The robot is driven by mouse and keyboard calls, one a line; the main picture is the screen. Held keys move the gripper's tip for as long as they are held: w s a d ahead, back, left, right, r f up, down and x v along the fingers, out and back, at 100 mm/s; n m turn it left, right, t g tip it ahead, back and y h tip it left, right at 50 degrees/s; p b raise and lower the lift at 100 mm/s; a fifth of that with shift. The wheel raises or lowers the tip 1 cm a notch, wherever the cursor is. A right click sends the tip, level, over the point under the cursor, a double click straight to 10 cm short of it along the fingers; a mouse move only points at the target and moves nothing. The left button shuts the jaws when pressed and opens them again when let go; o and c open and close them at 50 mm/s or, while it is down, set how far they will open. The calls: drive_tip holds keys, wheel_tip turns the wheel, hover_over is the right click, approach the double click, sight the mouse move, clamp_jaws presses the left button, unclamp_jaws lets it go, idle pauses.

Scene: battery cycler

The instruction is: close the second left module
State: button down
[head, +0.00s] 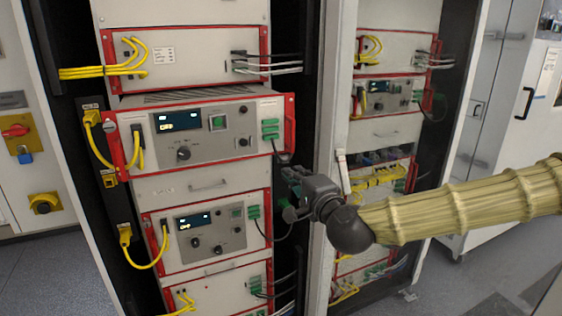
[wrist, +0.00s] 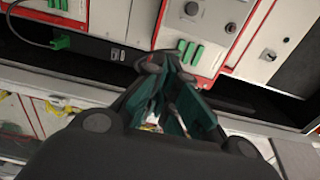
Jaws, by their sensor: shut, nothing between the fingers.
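The second module from the top in the left rack (head: 205,150) has a grey front with a small display, a knob, red side handles and green connectors. It stands out from the rack, with its vented top showing. My gripper (head: 284,180) is shut and empty, to the right of and below this module's lower right corner, apart from its front in the head view. In the wrist view my gripper (wrist: 163,68) has its fingers together, pointing at a grey front with red edging and green connectors (wrist: 190,52). I cannot tell which module that is.
Another display module (head: 205,232) sits lower in the left rack, and a cabled module (head: 190,57) above. Yellow cables (head: 97,150) hang at the left. A white rack post (head: 330,120) stands beside my gripper, with a second rack of modules (head: 385,97) to the right.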

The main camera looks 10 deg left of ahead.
sight(270, 151)
drive_tip(key=p+x, duration=0.6)
drive_tip(key=x, duration=0.7)
drive_tip(key=shift+w+a+f+p, duration=0.15)
drive_tip(key=shift+w+a+p, duration=0.15)
drive_tip(key=shift+p, duration=0.1)
